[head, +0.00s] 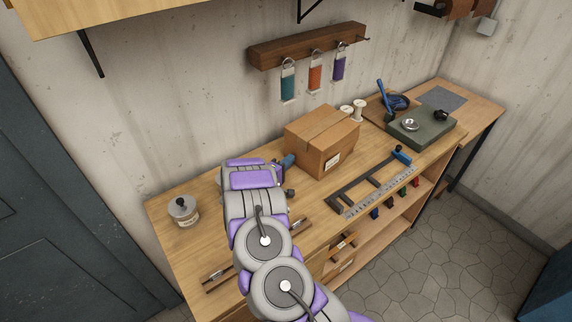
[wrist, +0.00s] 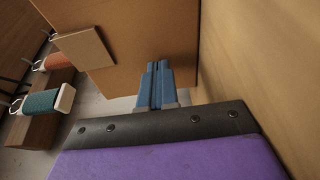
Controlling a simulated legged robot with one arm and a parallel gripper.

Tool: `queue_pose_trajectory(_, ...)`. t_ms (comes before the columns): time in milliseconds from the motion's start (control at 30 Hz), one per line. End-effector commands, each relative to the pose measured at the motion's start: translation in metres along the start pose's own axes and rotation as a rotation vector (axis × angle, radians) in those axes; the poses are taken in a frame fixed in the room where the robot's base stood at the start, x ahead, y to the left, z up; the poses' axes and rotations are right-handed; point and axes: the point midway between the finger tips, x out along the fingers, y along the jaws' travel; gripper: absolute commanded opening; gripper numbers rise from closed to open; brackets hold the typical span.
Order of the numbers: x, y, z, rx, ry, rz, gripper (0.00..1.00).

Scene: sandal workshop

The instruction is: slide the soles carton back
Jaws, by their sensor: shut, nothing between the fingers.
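The soles carton (head: 318,143) is a closed brown cardboard box with a pale label on its front. It stands upright on the workbench (head: 190,250), toward the middle of its length. My gripper (head: 288,162) is low beside the carton's left side, partly hidden behind my wrist. In the wrist view, the blue fingers of my gripper (wrist: 157,70) are shut together and empty, pointing at the carton's side (wrist: 140,30). I cannot tell whether the tips touch the cardboard. A tan patch (wrist: 84,48) shows on that side.
Two white spools (head: 353,110) stand right behind the carton. A metal ruler and dark frame (head: 375,190) lie to its right, near the front edge. A jar (head: 184,211) stands at the left end. A rack with three tags (head: 310,46) hangs on the wall above.

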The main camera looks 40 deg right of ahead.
Motion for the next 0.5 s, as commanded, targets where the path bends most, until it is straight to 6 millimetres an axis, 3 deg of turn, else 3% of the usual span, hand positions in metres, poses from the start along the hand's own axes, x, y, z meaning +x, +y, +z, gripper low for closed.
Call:
queue_pose_trajectory(300,-0.014,0.005,-0.007,-0.007,0.004,0.015,0.0)
queue_pose_trajectory(500,0.006,0.006,0.01,-0.007,0.0,0.008,0.0)
